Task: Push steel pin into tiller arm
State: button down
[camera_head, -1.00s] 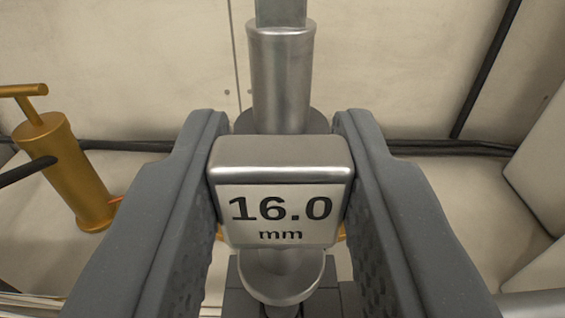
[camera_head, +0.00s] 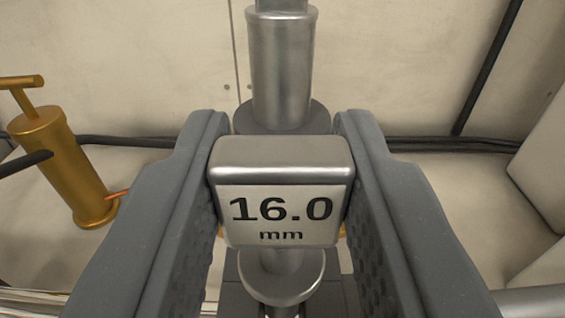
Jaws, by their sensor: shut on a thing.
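My gripper (camera_head: 281,192) is shut on a steel block (camera_head: 281,158) marked "16.0 mm", which looks like the head of the steel pin. The ridged grey jaws press on its left and right sides. Directly below the head in the picture is a round steel part (camera_head: 281,285); I cannot tell whether it belongs to the pin or the tiller arm. An upright steel post (camera_head: 281,65) with a wider round base stands behind the head. The head hides the pin's tip and any hole, and I cannot identify the tiller arm for certain.
A brass cylinder with a T-handle (camera_head: 62,165) stands at the left. Black hoses (camera_head: 440,146) run along the foot of the pale wall (camera_head: 400,60), and a dark cable (camera_head: 488,65) slopes down it. A pale box-like panel (camera_head: 540,170) is at the right edge.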

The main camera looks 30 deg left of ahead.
jog(key=shift+f+b, duration=0.4)
jog(key=shift+f, duration=0.7)
dwell(0.6)
